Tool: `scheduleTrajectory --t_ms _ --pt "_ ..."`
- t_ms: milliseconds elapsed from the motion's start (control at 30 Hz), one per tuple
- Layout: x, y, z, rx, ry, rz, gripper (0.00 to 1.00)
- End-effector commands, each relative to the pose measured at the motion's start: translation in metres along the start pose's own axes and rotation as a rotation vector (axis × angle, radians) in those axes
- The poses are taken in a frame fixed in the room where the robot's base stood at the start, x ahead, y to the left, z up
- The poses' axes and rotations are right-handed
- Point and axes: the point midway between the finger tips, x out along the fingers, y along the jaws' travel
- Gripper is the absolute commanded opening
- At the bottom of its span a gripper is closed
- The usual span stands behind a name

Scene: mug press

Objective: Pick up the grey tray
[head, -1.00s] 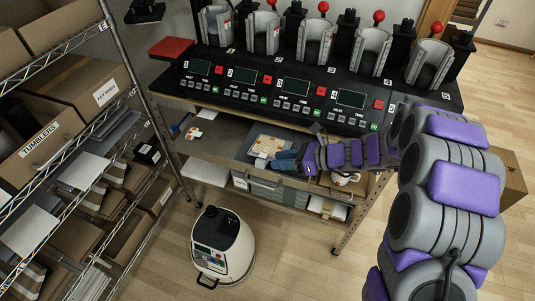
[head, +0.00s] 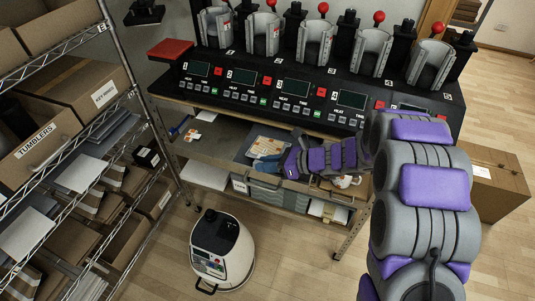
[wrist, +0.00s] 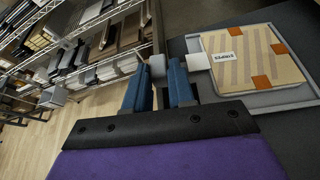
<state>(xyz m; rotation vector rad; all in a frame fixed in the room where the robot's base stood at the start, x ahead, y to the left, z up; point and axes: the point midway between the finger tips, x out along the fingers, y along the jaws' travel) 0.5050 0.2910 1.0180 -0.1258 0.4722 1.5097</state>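The grey tray (wrist: 275,98) lies on the shelf below the press counter, at the right of the wrist view, with a board carrying orange tabs and a white label on it. In the head view, the tray (head: 246,148) is partly hidden by my gripper (head: 267,164). My gripper's blue fingers (wrist: 159,75) stand apart at the tray's left side. A small pale grey block shows at the fingertips and a whitish one beside the right finger; I cannot tell whether they are the tray's handle or whether the fingers touch them.
The press counter (head: 300,92) overhangs the shelf. A white mug (head: 343,181) lies right of my wrist. A wire rack (head: 125,60) with boxes stands at the left. A white round machine (head: 221,250) stands on the floor in front.

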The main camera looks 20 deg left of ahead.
Motion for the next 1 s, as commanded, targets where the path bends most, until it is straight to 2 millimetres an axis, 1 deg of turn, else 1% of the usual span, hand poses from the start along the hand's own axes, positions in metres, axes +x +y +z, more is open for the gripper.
scheduleTrajectory --t_ms 33,167,633,767,1000 --pt "0.0 0.0 -0.001 0.001 0.002 0.0 0.12" --pt "0.0 0.0 -0.001 0.001 0.002 0.0 0.0" --pt "0.0 0.0 0.002 0.0 0.002 -0.001 0.0" --pt "-0.004 0.002 0.011 -0.002 0.002 -0.001 0.0" --pt "-0.012 0.007 0.031 -0.003 0.001 -0.001 0.0"
